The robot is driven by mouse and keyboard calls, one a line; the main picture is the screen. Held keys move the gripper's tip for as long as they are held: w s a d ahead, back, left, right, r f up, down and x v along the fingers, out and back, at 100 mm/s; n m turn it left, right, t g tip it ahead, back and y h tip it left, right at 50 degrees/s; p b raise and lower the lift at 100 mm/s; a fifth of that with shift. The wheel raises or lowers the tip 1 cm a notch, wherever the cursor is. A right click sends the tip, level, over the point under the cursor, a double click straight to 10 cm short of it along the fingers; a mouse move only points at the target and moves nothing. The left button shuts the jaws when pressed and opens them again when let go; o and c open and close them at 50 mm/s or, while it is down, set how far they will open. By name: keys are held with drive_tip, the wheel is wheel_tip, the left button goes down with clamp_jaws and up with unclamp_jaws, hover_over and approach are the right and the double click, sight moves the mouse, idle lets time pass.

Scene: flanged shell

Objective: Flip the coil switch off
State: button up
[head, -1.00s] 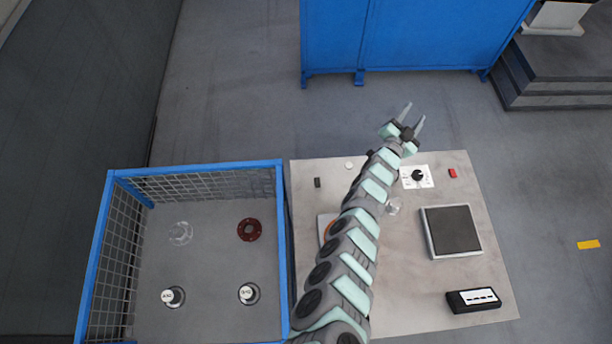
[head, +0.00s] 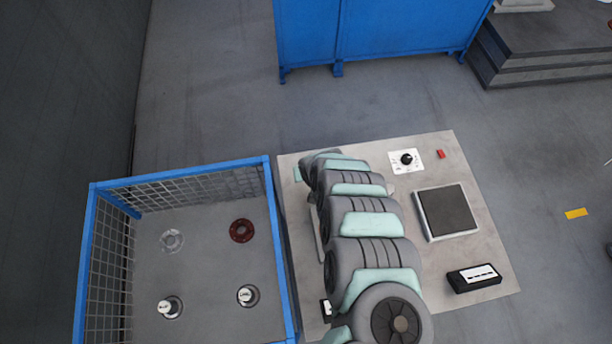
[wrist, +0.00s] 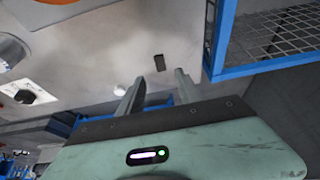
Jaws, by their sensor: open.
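A small dark rectangular block, which looks like the switch (wrist: 159,63), lies on the pale tabletop in the wrist view. It is just beyond my fingertips, roughly in line with the gap between them. Which way it is set is too small to tell. My gripper (wrist: 159,77) is open and empty, its two fingers apart. Whether a fingertip touches the block I cannot tell. In the head view my arm hides the gripper and the block. Part of an orange round thing, possibly the coil (wrist: 70,12), shows at the wrist view's top edge.
The blue mesh-sided crate (head: 180,174) stands left of the table (head: 455,210), close to my gripper in the wrist view. The table also holds a knob on a white plate (head: 406,160), a red block (head: 440,154), a dark-topped pad (head: 446,211) and a black box (head: 474,278).

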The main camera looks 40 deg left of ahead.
drive_tip(key=shift+b+x, duration=1.3)
drive_tip(key=shift+x, duration=3.25)
drive_tip(key=shift+c, duration=0.2)
clamp_jaws()
